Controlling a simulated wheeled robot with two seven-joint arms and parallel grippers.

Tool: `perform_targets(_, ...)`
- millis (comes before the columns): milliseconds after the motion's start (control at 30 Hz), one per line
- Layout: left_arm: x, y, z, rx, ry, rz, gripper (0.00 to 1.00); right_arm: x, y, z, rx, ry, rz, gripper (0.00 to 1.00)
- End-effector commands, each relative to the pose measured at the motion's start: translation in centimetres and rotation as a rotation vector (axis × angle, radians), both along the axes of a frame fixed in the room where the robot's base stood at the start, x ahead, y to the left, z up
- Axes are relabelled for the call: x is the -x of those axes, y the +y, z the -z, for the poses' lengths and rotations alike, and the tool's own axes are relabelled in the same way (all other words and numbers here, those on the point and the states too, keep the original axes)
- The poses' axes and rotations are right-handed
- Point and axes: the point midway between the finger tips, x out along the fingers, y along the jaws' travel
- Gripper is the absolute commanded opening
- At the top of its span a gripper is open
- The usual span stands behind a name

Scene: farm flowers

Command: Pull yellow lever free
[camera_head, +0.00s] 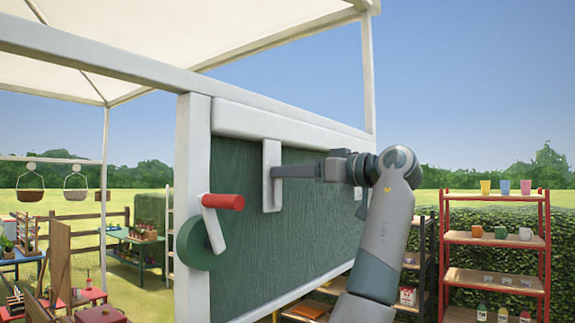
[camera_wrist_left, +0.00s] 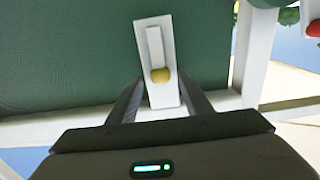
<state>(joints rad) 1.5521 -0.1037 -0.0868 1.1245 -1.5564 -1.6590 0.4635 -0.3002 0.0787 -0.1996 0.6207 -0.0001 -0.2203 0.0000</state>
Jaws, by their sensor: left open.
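The yellow lever shows in the left wrist view as a small rounded yellow knob (camera_wrist_left: 160,75) on a white slotted plate (camera_wrist_left: 154,38) fixed to a green panel. My left gripper (camera_wrist_left: 158,92) is open, with one finger on each side of the plate's lower part and the knob between them near the tips. I cannot tell if the fingers touch it. In the head view my left gripper (camera_head: 284,171) reaches the white plate (camera_head: 271,155) on the green panel (camera_head: 310,225); the yellow knob is hidden there. My right gripper is not in view.
A crank with a red handle (camera_head: 223,201) and a green wheel (camera_head: 199,246) sits on the panel's left post. A white beam (camera_head: 150,70) runs above the panel. A red shelf (camera_head: 495,238) with cups stands at right; tables and hanging baskets are at left.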

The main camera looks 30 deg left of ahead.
Motion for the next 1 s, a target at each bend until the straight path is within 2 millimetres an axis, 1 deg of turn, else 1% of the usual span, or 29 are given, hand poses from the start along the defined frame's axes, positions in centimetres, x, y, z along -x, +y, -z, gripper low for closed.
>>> perform_targets(33,-0.02,0.51,-0.23,0.000,0.000,-0.001,0.45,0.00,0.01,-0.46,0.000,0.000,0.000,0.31)
perform_targets(200,-0.10,1.35,-0.04,-0.001,0.000,0.000,0.45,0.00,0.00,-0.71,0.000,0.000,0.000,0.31)
perform_targets(500,-0.09,1.45,0.02,0.000,-0.001,0.000,0.45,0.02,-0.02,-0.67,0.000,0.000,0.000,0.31)
perform_targets(533,-0.09,1.45,0.02,-0.001,-0.001,0.000,0.41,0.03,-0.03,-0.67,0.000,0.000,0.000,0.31)
perform_targets(567,-0.09,1.45,0.02,-0.001,-0.001,0.000,0.33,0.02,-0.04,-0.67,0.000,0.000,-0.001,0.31)
perform_targets(600,-0.09,1.44,0.01,-0.001,-0.001,0.000,0.24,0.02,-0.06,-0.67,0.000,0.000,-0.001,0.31)
perform_targets(667,-0.09,1.44,0.01,-0.001,-0.001,0.000,0.09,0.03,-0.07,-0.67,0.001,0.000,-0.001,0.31)
perform_targets(700,-0.09,1.44,0.00,-0.001,-0.001,0.000,0.00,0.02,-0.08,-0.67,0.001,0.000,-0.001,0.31)
perform_targets(1000,0.08,1.37,0.15,-0.007,-0.003,0.000,0.00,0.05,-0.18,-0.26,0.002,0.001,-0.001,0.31)
